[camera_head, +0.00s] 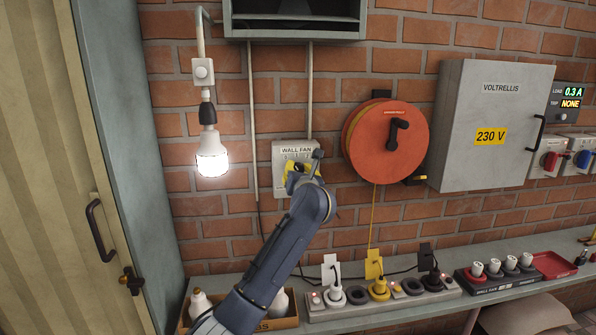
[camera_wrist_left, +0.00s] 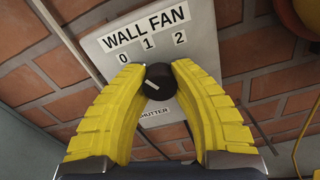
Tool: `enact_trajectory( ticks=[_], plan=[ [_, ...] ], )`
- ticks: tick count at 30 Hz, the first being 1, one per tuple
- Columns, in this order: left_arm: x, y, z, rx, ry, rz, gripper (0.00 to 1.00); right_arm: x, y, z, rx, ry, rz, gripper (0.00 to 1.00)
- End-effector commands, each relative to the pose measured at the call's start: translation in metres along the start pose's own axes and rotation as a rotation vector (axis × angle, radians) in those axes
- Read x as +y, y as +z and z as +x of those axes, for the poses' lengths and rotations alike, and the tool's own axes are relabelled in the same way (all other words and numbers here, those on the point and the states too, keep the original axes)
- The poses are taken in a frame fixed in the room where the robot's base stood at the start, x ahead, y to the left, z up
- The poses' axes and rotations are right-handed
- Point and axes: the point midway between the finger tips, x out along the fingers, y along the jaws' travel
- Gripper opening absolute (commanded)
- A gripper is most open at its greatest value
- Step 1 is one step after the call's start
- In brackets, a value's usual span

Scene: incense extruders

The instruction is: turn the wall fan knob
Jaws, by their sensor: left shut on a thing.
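The wall fan control plate (camera_head: 281,153) is a pale panel on the brick wall, labelled WALL FAN; in the left wrist view the plate (camera_wrist_left: 107,55) shows marks 0, 1 and 2 and a SHUTTER label below. The black round knob (camera_wrist_left: 158,82) with a white pointer line sits under the numbers. Its line slants; I cannot tell which number it points at. My left gripper (camera_wrist_left: 158,84) has yellow fingers shut on the knob, one on each side. In the head view the left gripper (camera_head: 297,172) hides the knob. My right gripper is not in view.
A lit bulb (camera_head: 212,155) hangs left of the plate. An orange cable reel (camera_head: 386,141) is close on the right, then a grey VOLTRELLIS cabinet (camera_head: 487,122). Below, a shelf holds a power strip (camera_head: 385,303) with plugs and a cardboard box (camera_head: 285,322) with bulbs.

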Motion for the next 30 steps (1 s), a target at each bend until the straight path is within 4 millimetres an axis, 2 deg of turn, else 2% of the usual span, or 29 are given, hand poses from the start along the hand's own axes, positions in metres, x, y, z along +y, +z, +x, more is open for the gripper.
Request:
enact_trajectory(
  ticks=[1, 4, 5, 13, 23, 30],
  plan=[
    [-0.001, -0.005, 0.001, 0.010, 0.000, 0.000, 0.00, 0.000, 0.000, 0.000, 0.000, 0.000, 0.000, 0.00],
    [-0.001, -0.006, 0.001, 0.010, 0.000, -0.001, 0.00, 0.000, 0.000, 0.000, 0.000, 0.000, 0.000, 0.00],
    [-0.001, -0.006, 0.001, 0.011, 0.000, -0.001, 0.25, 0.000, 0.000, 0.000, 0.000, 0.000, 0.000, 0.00],
    [0.000, -0.003, 0.000, 0.006, 0.000, -0.002, 0.56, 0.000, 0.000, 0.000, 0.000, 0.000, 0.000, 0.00],
    [-0.001, -0.002, -0.003, 0.003, 0.000, -0.002, 0.56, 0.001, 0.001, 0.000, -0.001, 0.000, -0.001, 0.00],
    [-0.001, -0.003, -0.029, 0.004, -0.002, -0.005, 0.56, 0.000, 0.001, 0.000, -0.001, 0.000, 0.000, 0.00]
  ],
)
